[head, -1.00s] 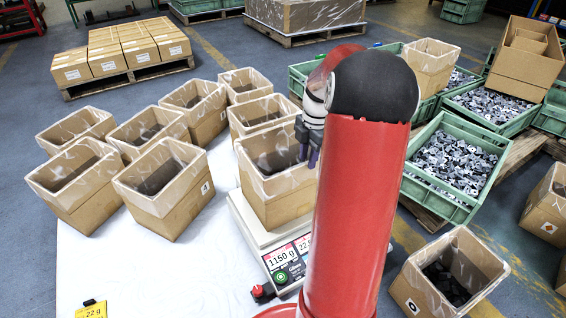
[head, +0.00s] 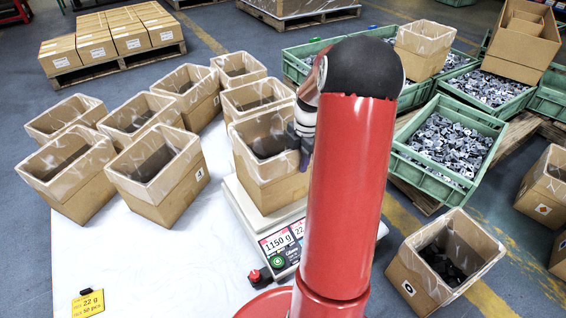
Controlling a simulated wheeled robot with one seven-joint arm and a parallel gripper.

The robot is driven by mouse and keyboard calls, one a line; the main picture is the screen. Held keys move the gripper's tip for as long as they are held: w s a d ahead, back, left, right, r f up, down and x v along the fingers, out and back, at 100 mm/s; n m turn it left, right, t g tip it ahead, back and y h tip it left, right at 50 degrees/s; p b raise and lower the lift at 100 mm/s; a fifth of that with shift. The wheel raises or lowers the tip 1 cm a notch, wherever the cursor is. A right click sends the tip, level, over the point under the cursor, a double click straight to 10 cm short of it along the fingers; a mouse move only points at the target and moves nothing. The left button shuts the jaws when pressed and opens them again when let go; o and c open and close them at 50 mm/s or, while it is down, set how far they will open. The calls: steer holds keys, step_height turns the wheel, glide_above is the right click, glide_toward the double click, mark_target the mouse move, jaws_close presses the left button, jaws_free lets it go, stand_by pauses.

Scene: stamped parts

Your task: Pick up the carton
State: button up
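An open carton (head: 272,178) with a clear liner and dark parts inside stands upright on the scale (head: 246,209), whose display reads 1150 g. My gripper (head: 303,158) is at the carton's right wall, near its rim. My red arm hides part of the gripper and the carton's right side. I cannot tell whether the fingers are closed on the wall. Several similar open cartons stand on the white table to the left, such as one at the front (head: 172,204). Which carton is meant does not show.
Green crates of metal parts (head: 405,163) stand at the right. Another carton (head: 407,292) stands at the lower right. A yellow label (head: 88,303) lies at the front left of the white table (head: 150,265), where there is free room. Closed boxes on a pallet (head: 120,68) stand behind.

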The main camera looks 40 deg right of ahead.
jaws_close()
stand_by(1.2)
